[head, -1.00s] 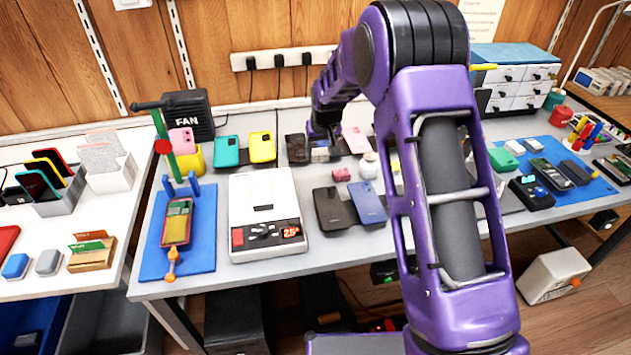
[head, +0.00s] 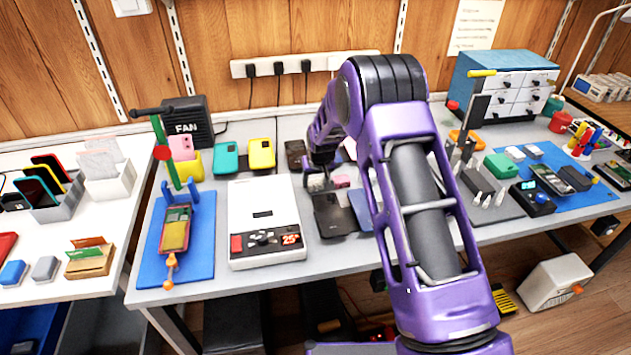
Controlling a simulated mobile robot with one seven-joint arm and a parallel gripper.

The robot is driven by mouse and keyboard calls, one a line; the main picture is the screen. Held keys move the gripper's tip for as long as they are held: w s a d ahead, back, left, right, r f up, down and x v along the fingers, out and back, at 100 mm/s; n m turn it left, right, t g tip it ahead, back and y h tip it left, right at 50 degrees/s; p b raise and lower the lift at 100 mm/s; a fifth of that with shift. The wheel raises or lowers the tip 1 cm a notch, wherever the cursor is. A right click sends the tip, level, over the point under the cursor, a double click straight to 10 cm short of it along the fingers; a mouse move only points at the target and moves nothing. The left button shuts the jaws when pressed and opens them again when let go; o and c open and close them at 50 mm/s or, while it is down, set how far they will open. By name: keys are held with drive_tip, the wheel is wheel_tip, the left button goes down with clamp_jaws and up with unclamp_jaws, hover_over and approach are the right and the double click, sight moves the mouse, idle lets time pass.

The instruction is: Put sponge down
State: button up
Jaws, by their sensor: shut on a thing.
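My gripper (head: 317,180) points down low over the middle of the bench, just behind a black phone (head: 333,217). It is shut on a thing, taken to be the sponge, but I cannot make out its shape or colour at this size. A small pink block (head: 342,181) lies just right of the fingers; I cannot tell whether they touch it. My purple arm hides the bench to the right of the gripper. I cannot tell if the held thing touches the bench top.
A white scale-like device (head: 265,215) stands left of the gripper. A blue phone (head: 362,208) lies partly behind my arm. Teal (head: 227,157) and yellow (head: 262,154) cases stand at the back. A dark mat with upright pieces (head: 490,200) is to the right. Bare bench shows along the front edge (head: 330,258).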

drive_tip(key=shift+f, duration=0.1)
drive_tip(key=o, duration=1.2)
drive_tip(key=shift+s+r, duration=0.1)
drive_tip(key=shift+r, duration=0.35)
drive_tip(key=v, duration=1.1)
drive_tip(key=shift+r+p, duration=0.15)
drive_tip(key=shift+p, duration=0.25)
drive_tip(key=shift+s, duration=0.1)
